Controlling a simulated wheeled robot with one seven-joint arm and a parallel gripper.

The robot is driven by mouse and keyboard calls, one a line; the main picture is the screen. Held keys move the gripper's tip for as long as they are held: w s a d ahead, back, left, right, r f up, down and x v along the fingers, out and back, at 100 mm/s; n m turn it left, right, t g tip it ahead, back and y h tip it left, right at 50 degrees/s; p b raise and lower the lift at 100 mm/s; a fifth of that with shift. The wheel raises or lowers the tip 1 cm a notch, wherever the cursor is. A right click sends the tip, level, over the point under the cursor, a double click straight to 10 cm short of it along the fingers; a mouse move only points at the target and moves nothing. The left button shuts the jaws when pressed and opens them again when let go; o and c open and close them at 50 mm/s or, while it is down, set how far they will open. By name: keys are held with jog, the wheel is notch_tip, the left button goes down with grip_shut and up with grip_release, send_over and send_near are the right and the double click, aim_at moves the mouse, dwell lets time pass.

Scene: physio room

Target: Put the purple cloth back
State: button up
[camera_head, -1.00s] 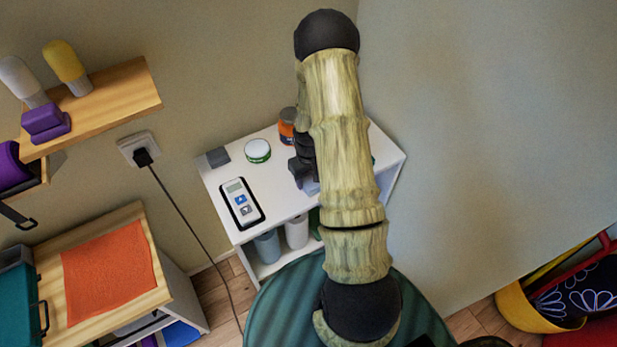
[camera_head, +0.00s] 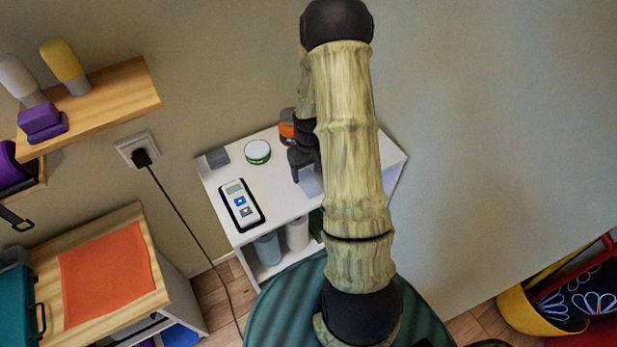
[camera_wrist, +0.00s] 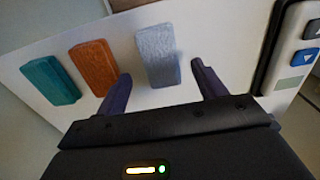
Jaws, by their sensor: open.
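No thing in view is clearly a purple cloth. A purple folded-looking stack (camera_head: 42,122) sits on the wooden wall shelf in the head view, and I cannot tell whether it is cloth. My gripper (camera_wrist: 162,76) is open over the white shelf unit (camera_head: 275,207). In the wrist view a grey block-like piece (camera_wrist: 158,55) lies between its two fingers, and I see no grip on it. An orange piece (camera_wrist: 94,66) and a teal piece (camera_wrist: 50,80) lie to its left. My arm hides part of the unit top in the head view.
A device with blue buttons (camera_head: 241,205) and a round green-rimmed tub (camera_head: 257,151) stand on the unit top. An orange jar (camera_head: 287,125) is close to my gripper. An orange cloth (camera_head: 108,275) lies on the wooden cabinet at lower left. A black cord (camera_head: 190,230) hangs from the wall socket.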

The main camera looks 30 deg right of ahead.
aim_at(309, 180)
notch_tip(309, 180, up, 7)
jog(key=b, duration=0.1)
jog(key=shift+r, duration=0.2)
jog(key=shift+s, duration=0.1)
dwell(0.4)
jog(key=s+a+r+t, duration=0.2)
jog(key=s+a+r, duration=0.7)
jog(key=s+a, duration=0.3)
jog(key=shift+a+r+t, duration=0.3)
jog(key=shift+a+r, duration=0.1)
jog(key=shift+a, duration=0.35)
